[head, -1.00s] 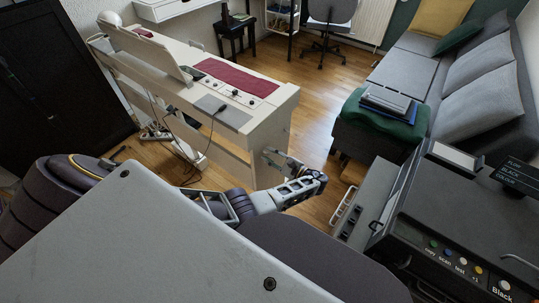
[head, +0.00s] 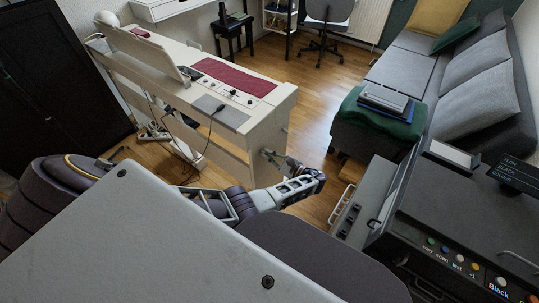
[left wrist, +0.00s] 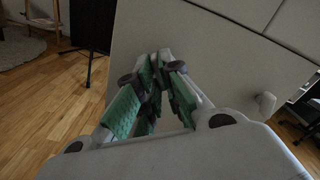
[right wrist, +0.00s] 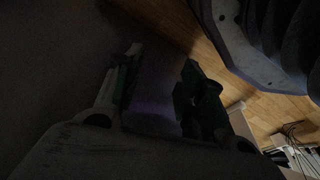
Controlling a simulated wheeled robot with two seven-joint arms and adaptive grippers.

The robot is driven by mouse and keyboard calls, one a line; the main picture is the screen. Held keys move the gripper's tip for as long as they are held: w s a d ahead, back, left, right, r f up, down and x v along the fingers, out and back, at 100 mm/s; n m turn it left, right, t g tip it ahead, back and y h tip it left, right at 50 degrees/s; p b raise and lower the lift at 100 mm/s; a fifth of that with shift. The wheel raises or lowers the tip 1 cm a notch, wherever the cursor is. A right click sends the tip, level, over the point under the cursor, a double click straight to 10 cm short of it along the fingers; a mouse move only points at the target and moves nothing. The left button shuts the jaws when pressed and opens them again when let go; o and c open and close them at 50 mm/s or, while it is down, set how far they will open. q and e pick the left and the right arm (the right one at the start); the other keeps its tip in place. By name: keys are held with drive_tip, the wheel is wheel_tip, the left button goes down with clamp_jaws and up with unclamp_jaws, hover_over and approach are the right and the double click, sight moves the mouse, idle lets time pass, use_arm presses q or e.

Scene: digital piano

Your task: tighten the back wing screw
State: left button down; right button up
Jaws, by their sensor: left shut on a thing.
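The digital piano (head: 262,126) stands with its pale end panel toward me, and this panel also fills much of the left wrist view (left wrist: 215,60). My left gripper (head: 267,154) is at the panel, low on its near side. In the left wrist view its green-padded fingers (left wrist: 160,62) come together at the panel. They are shut on a wing screw, which the fingers hide. A second small pale knob (left wrist: 265,103) sticks out of the panel to the right, apart from the fingers. My right gripper (right wrist: 157,85) is open and empty in the dark right wrist view.
A dark printer (head: 455,215) stands close at the right. A grey sofa (head: 470,85) and an ottoman with a green cloth (head: 385,125) lie beyond. Wooden floor (head: 315,100) is clear between piano and sofa. Cables hang under the piano.

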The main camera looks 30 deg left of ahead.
use_arm(q)
drive_tip(key=m+p, duration=0.3)
drive_tip(key=m, duration=1)
drive_tip(key=shift+s+m, duration=0.1)
drive_tip(key=shift+m, duration=0.2)
use_arm(e)
drive_tip(key=s+d+f, duration=0.3)
drive_tip(key=s+f, duration=0.1)
drive_tip(key=f, duration=0.4)
drive_tip(key=shift+s+d, duration=0.2)
drive_tip(key=shift+d, duration=0.15)
use_arm(q)
drive_tip(key=shift+m, duration=0.3)
drive_tip(key=shift+r+m, duration=0.1)
drive_tip(key=shift+m, duration=0.4)
use_arm(e)
drive_tip(key=shift+w, duration=0.25)
